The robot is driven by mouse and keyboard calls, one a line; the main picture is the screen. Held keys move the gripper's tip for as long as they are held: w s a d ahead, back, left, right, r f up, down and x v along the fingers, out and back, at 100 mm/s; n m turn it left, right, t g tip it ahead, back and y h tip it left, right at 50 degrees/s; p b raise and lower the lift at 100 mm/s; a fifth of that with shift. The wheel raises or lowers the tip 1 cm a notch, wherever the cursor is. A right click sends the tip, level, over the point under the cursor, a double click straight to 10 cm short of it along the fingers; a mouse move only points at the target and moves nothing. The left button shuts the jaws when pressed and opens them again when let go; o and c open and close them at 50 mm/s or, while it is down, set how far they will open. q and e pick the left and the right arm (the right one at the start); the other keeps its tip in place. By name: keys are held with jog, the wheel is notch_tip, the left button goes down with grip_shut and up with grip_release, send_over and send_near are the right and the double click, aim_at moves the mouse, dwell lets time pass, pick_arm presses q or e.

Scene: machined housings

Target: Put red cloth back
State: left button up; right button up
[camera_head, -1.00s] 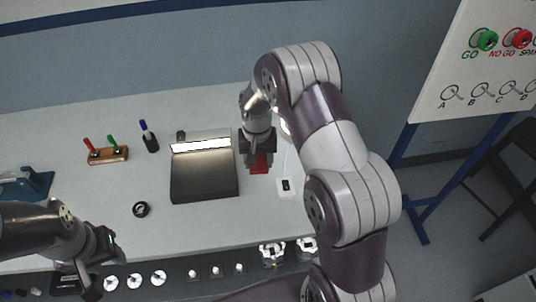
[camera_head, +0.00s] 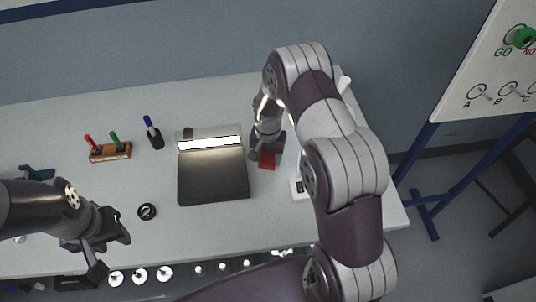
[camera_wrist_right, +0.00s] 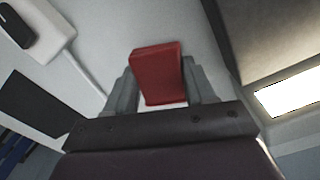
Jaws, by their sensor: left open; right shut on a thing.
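The red cloth (camera_head: 267,160) shows as a small folded red block at the fingertips of my right gripper (camera_head: 265,154), to the right of the dark box. In the right wrist view the red cloth (camera_wrist_right: 158,73) sits between the two fingers, and the right gripper (camera_wrist_right: 160,88) is shut on it. I cannot tell whether the cloth touches the table. My left gripper (camera_head: 112,256) is open and empty near the table's front left edge.
A dark box with a bright strip (camera_head: 212,172) stands just left of the cloth. A white device (camera_head: 297,188) lies to its right, partly behind my right arm. A marker holder (camera_head: 110,152), black pen cup (camera_head: 153,137) and black ring (camera_head: 147,211) are further left.

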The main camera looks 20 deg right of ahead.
jog(key=shift+f, duration=0.15)
jog(key=o, duration=1)
jog(key=shift+w+f, duration=0.1)
jog(key=shift+f, duration=0.05)
